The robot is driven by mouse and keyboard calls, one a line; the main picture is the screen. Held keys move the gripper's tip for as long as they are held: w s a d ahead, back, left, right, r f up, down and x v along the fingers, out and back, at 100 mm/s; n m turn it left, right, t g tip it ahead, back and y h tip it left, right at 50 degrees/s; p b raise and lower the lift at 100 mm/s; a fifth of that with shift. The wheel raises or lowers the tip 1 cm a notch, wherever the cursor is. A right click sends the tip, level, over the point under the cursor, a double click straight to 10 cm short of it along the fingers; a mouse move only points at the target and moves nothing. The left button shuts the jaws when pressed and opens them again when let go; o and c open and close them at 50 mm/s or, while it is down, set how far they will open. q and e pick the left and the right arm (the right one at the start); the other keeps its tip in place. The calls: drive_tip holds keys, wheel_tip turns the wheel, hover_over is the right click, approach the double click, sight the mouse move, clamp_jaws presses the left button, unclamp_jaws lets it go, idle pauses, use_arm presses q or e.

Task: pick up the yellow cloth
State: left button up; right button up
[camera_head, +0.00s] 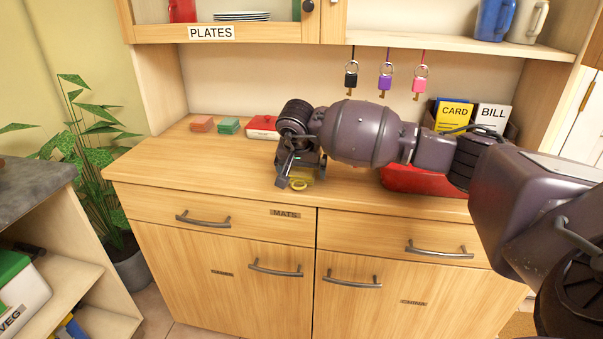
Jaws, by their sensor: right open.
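My left gripper is not in view.
A red container (425,182) stands partly behind my right arm. The counter's left part is free.

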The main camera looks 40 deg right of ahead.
sight(302, 171)
drive_tip(key=shift+f, duration=0.1)
drive_tip(key=c, duration=1.1)
wheel_tip(302, 171, up, 20)
drive_tip(key=shift+p, duration=1.25)
drive_tip(key=o, duration=0.3)
drive_tip(key=shift+c, duration=0.6)
